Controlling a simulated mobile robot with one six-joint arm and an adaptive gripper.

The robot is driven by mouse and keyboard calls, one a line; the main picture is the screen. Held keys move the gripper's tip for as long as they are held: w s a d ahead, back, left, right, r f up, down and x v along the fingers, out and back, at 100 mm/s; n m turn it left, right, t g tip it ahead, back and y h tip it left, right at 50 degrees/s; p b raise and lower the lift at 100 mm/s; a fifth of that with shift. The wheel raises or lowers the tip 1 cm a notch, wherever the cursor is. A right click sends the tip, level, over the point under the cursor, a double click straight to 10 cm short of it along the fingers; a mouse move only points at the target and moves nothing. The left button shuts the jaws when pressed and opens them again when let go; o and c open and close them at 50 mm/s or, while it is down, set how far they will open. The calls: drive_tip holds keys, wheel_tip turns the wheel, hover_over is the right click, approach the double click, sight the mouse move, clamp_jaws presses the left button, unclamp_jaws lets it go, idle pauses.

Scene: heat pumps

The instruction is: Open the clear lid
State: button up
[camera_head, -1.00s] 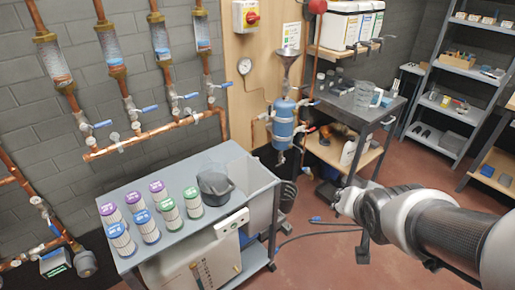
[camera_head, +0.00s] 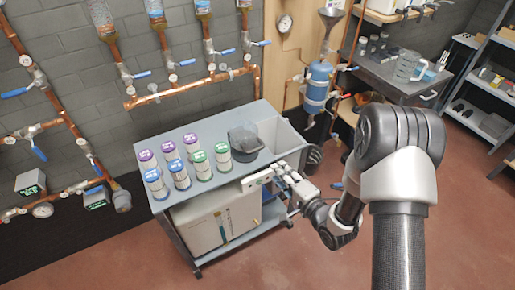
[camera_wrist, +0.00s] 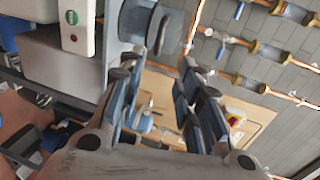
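A dark, see-through rounded lid or tub (camera_head: 245,143) sits on the grey cart top (camera_head: 215,185), behind the white box. A translucent, pale bin-like part (camera_head: 283,138) forms the cart's right end. I cannot tell for certain which of these is the clear lid. My gripper (camera_head: 284,174) is at the cart's front right edge, close to the white box and apart from both pieces. In the wrist view my gripper (camera_wrist: 158,75) has its fingers spread with nothing between them.
A white box (camera_head: 257,180) with a green button is on the cart's front edge; it also shows in the wrist view (camera_wrist: 74,20). Several canisters (camera_head: 182,174) with coloured caps stand left on the cart. Copper pipes (camera_head: 190,88) run behind. The red floor (camera_head: 260,265) in front is open.

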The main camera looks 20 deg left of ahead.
sight(257, 148)
drive_tip(key=b+x, duration=0.3)
drive_tip(key=x, duration=1.3)
drive_tip(key=shift+w+a+f+b, duration=0.1)
drive_tip(key=shift+w+b, duration=0.1)
drive_tip(key=shift+b, duration=0.2)
drive_tip(key=shift+c, duration=0.2)
clamp_jaws()
